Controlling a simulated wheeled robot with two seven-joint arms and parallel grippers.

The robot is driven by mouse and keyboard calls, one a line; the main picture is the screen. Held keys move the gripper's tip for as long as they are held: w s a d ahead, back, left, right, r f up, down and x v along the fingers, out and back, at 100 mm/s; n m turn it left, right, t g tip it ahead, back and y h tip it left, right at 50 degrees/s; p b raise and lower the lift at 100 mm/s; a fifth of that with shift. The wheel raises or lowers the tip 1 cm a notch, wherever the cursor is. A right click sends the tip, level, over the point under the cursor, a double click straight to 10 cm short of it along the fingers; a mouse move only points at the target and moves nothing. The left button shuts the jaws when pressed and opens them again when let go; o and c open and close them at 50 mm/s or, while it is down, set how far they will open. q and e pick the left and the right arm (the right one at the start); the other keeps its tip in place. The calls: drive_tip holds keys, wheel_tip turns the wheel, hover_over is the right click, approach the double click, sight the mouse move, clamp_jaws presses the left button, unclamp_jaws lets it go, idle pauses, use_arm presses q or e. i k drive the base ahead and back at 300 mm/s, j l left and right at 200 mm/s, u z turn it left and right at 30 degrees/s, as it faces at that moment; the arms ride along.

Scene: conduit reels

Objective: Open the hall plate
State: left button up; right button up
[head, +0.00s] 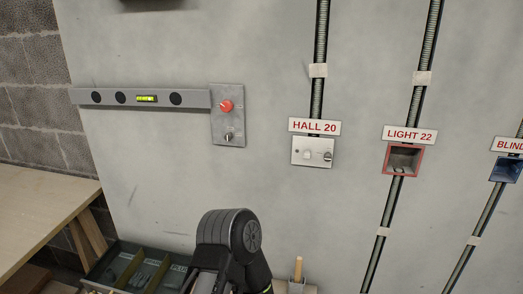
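The hall plate (301,158) is a small pale plate on the grey wall, right of centre in the head view. It sits right under the label HALL 20 (315,127). No fingertips of either gripper show.
A red-rimmed box (386,160) sits under the label LIGHT 22 (410,134); a blue box (506,170) is farther right. Left are a grey panel (226,120) with a red button and a spirit level (140,98). A compartment tray (118,266), a wooden bench (40,205) and a wooden handle (298,267) stand low.

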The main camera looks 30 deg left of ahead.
sight(306, 150)
drive_tip(key=u, duration=0.8)
